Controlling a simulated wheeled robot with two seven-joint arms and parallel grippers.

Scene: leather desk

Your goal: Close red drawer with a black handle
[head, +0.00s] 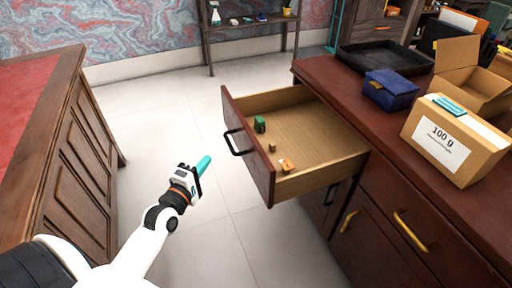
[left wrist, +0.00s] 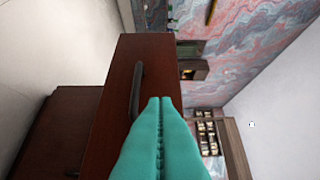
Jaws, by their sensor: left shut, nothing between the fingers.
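The red-brown drawer (head: 253,155) with a black handle (head: 239,142) stands pulled out from the desk in the head view. A few small items lie inside it. My left gripper (head: 204,165) is shut and empty, with teal fingers, to the left of the drawer front and apart from it in the head view. In the left wrist view the drawer front (left wrist: 146,70) and its dark handle (left wrist: 136,92) appear sideways, just past the teal fingertips (left wrist: 160,101). My right gripper is not in view.
The desk top (head: 330,76) holds a blue pouch (head: 390,90), a black tray (head: 385,58) and cardboard boxes (head: 455,140). Yellow handles (head: 411,230) mark other desk fronts. A wooden cabinet (head: 75,160) stands at the left. The pale floor between is clear.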

